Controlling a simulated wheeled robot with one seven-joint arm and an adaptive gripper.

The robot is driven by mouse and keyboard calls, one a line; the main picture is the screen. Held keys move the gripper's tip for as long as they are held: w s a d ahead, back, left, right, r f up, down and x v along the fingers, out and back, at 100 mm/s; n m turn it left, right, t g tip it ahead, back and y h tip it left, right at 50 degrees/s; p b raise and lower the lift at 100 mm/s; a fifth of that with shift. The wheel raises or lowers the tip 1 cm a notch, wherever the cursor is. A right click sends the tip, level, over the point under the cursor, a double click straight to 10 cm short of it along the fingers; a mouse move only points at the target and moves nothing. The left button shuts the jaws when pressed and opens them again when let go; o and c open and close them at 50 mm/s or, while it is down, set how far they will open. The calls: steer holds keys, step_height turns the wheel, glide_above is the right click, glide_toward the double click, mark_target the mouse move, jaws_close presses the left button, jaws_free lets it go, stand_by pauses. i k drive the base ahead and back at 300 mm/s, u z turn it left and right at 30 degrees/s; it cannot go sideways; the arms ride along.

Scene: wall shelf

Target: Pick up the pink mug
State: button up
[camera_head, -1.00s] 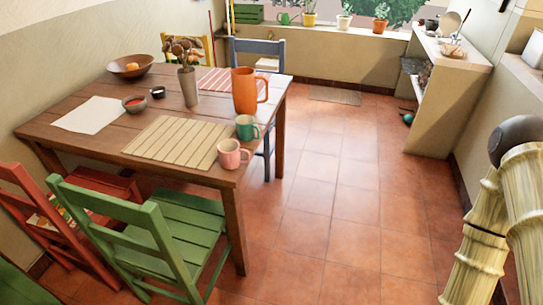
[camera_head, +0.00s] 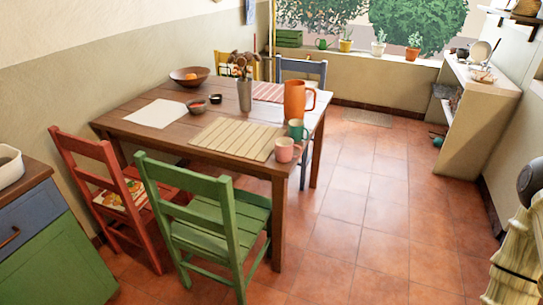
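The pink mug (camera_head: 284,150) stands upright on the front right corner of the wooden table (camera_head: 130,132). Its handle points right. A green mug (camera_head: 297,131) stands just behind it, and a tall orange pitcher (camera_head: 295,100) behind that. Part of my arm shows at the right edge of the picture, far from the mug. My gripper is not in view.
A green chair (camera_head: 195,192) and a red chair (camera_head: 88,150) stand at the table's near side. A green and blue cabinet (camera_head: 60,250) is at the left. A shelf unit (camera_head: 470,140) stands at the right wall. The tiled floor right of the table is clear.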

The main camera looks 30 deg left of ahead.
mark_target(289, 151)
steer(key=u, duration=0.8)
steer(key=i, duration=0.2)
